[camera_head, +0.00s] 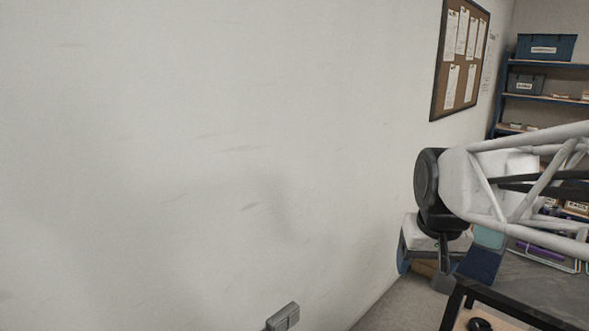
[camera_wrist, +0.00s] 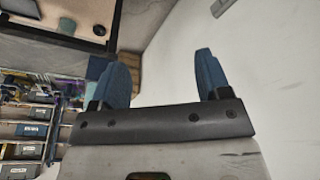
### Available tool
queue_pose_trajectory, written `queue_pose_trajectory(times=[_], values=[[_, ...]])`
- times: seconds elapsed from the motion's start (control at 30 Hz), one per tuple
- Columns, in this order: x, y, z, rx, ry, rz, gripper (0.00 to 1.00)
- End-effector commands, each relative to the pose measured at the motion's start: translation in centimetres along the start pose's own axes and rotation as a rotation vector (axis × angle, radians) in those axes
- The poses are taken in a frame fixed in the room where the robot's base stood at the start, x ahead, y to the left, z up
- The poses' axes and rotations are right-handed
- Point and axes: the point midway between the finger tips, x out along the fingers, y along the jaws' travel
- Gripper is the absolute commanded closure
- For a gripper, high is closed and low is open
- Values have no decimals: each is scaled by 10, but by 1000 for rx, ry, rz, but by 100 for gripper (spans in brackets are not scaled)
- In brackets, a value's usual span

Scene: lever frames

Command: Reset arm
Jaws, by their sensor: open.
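My gripper (camera_wrist: 162,72) shows in the wrist view with two blue fingers spread wide apart and nothing between them. Behind the gap is pale wall. In the head view my arm reaches in from the right, with a white and black wrist, and part of my gripper (camera_head: 472,268) shows below it, pointing down and partly hidden by the wrist. No lever can be made out in either view.
A plain white wall (camera_head: 200,150) fills most of the head view, with a grey box (camera_head: 283,317) low on it. A cork board (camera_head: 460,58) hangs at the right. Shelves with blue bins (camera_head: 546,47) stand behind. A black-framed wooden surface (camera_head: 490,318) lies at the lower right.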

Motion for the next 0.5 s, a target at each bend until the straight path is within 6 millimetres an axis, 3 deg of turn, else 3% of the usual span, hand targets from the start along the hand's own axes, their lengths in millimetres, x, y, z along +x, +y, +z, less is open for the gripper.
queue_pose_trajectory(times=[0.1,0.3,0.5], values=[[6,-10,36,-24,-3,-6,30],[20,-22,88,-59,-10,-13,30],[31,-27,122,-81,-15,-18,30]])
